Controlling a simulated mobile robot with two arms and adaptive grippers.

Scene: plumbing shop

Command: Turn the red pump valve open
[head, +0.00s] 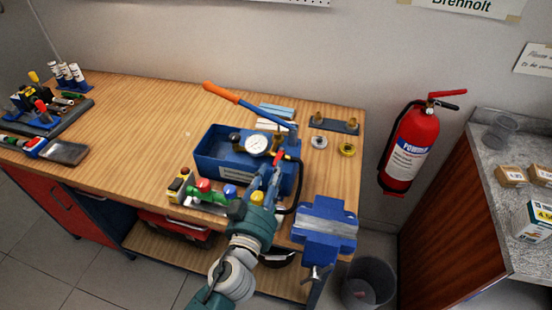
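A blue test pump (215,160) stands on the wooden workbench, with a round white gauge (257,145) and a long lever with an orange grip (222,93). The small red pump valve (279,157) is beside the gauge, on its right. My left gripper (271,174) comes up from below and its tips are right at the red valve. The fingers partly cover the pump's front, and I cannot tell whether they touch or grip the valve. My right gripper is not in view.
A blue vise (325,220) is on the bench's front edge, right of my arm. A tray with coloured parts (205,197) lies in front of the pump. A plate with brass fittings (335,124) lies behind right. The bench's left middle is clear (140,130).

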